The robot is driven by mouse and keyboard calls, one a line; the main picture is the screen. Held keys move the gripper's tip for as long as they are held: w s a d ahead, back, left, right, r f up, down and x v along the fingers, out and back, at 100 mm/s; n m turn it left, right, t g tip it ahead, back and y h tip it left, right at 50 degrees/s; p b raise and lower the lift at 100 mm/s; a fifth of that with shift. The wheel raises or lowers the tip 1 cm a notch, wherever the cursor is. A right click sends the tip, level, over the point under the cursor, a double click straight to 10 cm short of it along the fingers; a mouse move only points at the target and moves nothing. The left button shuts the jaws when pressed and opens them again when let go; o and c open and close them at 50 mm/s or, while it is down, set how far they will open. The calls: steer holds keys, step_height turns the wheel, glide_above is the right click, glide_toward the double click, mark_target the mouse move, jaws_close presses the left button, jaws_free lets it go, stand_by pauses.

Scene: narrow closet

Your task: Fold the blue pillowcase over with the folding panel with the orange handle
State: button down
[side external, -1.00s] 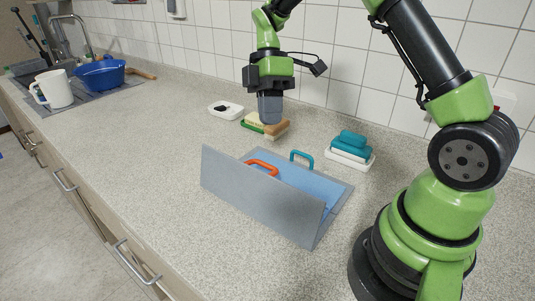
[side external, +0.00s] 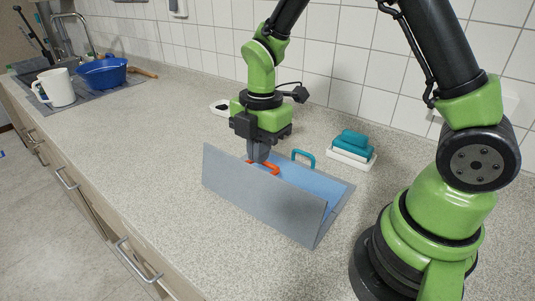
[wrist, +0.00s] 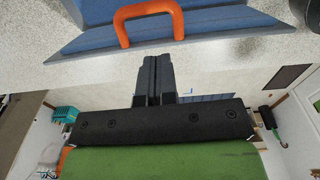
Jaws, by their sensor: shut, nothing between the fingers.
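The grey folding panel (side external: 255,198) stands steeply raised, its outer face toward the side camera. Its orange handle (side external: 272,168) shows just above the panel's top edge and also near the top of the wrist view (wrist: 122,24). The blue pillowcase (side external: 312,182) lies behind the panel, its near part hidden by it. Blue surface also shows beside the handle in the wrist view. My gripper (side external: 260,158) is shut and empty, pointing down at the orange handle. In the wrist view its fingertips (wrist: 154,62) are close together and apart from the handle; exact contact is unclear.
A teal handle (side external: 304,154) rises at the back of the folding board. A white mug (side external: 55,88) and blue bowl (side external: 102,72) are far left. The counter left of the panel is clear.

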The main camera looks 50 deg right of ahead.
steer(key=shift+d+f, duration=1.35)
steer(key=shift+f, duration=0.1)
steer(key=shift+w, duration=0.1)
steer(key=shift+d+f, duration=0.6)
steer(key=shift+d, duration=0.15)
steer(key=shift+a+r, duration=0.1)
